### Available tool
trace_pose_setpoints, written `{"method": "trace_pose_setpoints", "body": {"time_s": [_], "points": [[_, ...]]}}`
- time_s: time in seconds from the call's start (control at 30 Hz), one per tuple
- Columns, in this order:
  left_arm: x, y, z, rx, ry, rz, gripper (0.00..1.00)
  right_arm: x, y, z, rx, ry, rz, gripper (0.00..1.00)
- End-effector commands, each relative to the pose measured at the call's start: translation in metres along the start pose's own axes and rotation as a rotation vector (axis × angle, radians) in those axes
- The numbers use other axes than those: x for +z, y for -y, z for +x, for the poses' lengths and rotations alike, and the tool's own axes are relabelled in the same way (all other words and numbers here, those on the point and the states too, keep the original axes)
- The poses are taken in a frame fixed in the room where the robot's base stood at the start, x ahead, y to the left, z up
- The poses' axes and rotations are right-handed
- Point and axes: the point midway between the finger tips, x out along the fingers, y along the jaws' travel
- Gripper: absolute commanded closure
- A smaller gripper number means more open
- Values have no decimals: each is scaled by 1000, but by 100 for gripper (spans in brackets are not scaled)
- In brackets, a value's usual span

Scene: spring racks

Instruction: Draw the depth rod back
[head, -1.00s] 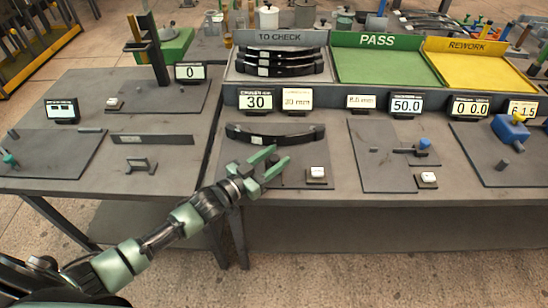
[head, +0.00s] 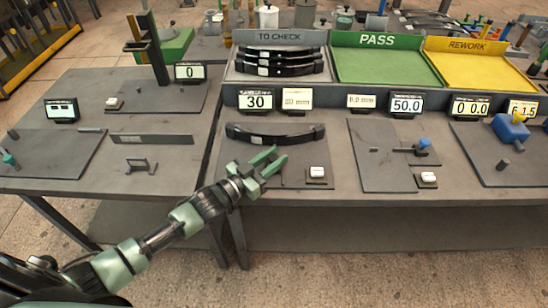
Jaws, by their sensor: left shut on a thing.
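My left gripper (head: 279,155) reaches in from the lower left over the front of the middle grey plate (head: 297,148). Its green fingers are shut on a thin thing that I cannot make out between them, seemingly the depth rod. A dark curved leaf spring (head: 300,133) lies just behind the fingers on the same plate, apart from them. The display (head: 256,101) behind it reads 30. My right gripper is not in view.
A white button (head: 317,173) sits right of the gripper. A rack marked TO CHECK (head: 280,38) holds several springs. A green PASS tray (head: 385,66) and yellow REWORK tray (head: 480,72) stand right. More gauge plates lie either side.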

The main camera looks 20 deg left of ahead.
Motion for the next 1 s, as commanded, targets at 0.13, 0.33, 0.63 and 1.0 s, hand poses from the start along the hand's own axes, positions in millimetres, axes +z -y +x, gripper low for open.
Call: {"method": "trace_pose_setpoints", "body": {"time_s": [0.13, 0.33, 0.63, 1.0], "points": [[0, 0, 0, 0, 0, 1, 100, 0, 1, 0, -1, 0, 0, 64], [0, 0, 0, 0, 0, 1, 100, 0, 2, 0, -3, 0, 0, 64], [0, -2, -2, 0, 1, -1, 100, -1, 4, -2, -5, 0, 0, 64], [0, -28, -28, 2, 1, -1, 100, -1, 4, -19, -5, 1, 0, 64]]}}
